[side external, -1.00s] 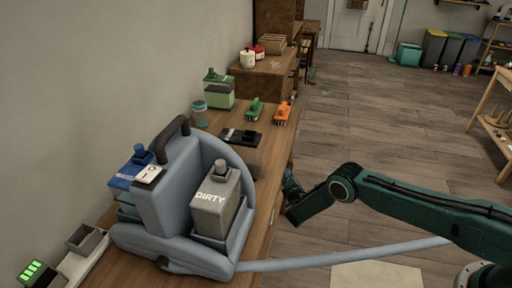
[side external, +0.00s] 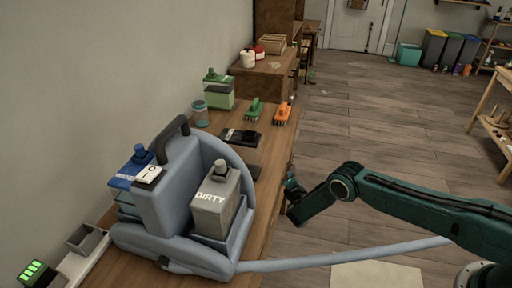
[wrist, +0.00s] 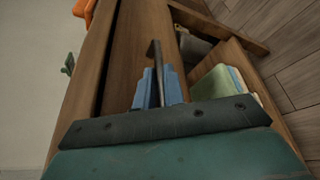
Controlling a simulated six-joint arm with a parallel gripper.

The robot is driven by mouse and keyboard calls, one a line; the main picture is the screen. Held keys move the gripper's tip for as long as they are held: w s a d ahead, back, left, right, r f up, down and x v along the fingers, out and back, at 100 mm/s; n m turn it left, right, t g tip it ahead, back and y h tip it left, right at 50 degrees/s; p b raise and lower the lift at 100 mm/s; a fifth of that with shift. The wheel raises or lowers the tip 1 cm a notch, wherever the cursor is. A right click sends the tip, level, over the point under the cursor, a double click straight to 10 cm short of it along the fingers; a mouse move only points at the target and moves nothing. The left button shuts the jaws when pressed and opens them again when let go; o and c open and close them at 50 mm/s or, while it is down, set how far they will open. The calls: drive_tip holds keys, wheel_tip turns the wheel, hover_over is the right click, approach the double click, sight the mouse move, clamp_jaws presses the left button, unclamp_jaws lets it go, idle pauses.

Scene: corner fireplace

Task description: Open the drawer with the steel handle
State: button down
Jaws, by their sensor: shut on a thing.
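My gripper (side external: 291,186) is at the bench's front edge in the side external view, beyond the grey machine. In the wrist view my gripper (wrist: 158,82) has its blue fingers shut around a thin dark metal handle (wrist: 155,54). The handle stands along a brown wooden drawer front (wrist: 128,50). A dark gap runs between this front and the bench top. To the right, an open wooden compartment holds folded blue and green cloths (wrist: 213,92). I cannot tell whether it belongs to the same drawer. The drawer is hidden in the side external view.
The wooden bench (side external: 270,170) carries a grey-blue machine (side external: 165,190) with a "DIRTY" tank (side external: 215,200), a black flat item (side external: 240,137), an orange brush (side external: 282,114) and a green brush (side external: 255,108). A pale hose (side external: 340,257) crosses below my arm.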

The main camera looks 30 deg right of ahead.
drive_tip(key=s+d, duration=1.5)
drive_tip(key=c, duration=1.5)
unclamp_jaws()
